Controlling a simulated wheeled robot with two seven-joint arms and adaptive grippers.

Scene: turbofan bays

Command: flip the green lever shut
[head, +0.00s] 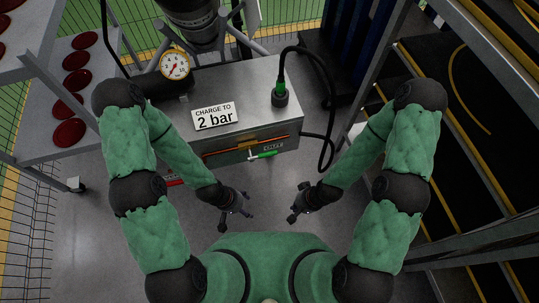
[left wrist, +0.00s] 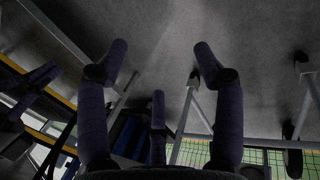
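The green lever (head: 263,155) is on the front face of the grey metal cabinet (head: 255,90), in the head view. Its handle points right, roughly level, from a pale fitting just below an orange strip. My left gripper (head: 247,204) is below and slightly left of the lever in the picture, apart from it. In the left wrist view my left gripper (left wrist: 160,55) has its fingers spread wide with nothing between them. My right gripper (head: 294,204) is below and right of the lever, apart from it, with its fingers spread and empty. The lever cannot be made out in the left wrist view.
A sign (head: 215,116) reading "CHARGE TO 2 bar" and a round gauge (head: 175,65) are at the cabinet top. A black hose (head: 325,85) with a green-banded connector (head: 280,92) loops down the right side. A rack with red discs (head: 70,133) stands left.

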